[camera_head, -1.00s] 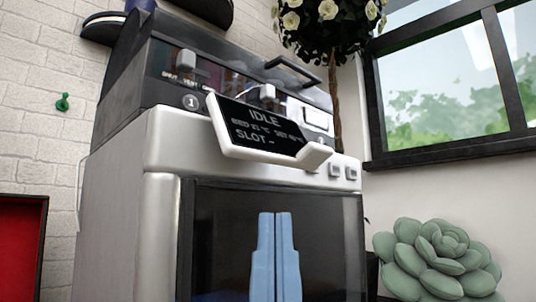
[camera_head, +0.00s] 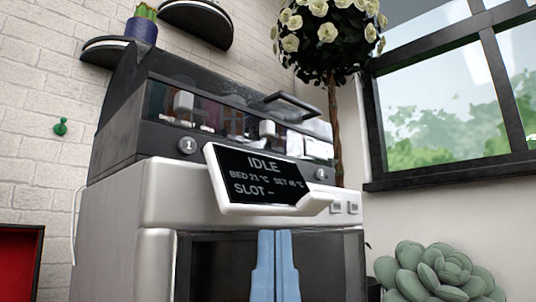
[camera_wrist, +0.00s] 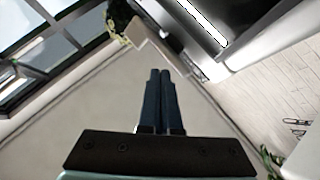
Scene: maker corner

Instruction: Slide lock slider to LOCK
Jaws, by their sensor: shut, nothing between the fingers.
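A printer-like machine (camera_head: 150,210) has a dark top unit with two pale slider knobs on its front. My gripper (camera_head: 274,233) has blue fingers shut together and empty, in front of the machine's dark door and below the screen. In the wrist view my gripper (camera_wrist: 160,72) is also shut, with nothing between its fingertips.
A tilted screen (camera_head: 258,180) reading IDLE juts out from the machine's front. A dark handle (camera_head: 292,101) sits on the top unit. A flowering tree (camera_head: 330,35) stands behind right, a succulent (camera_head: 435,272) at lower right. Wall shelves (camera_head: 198,22) hang above left.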

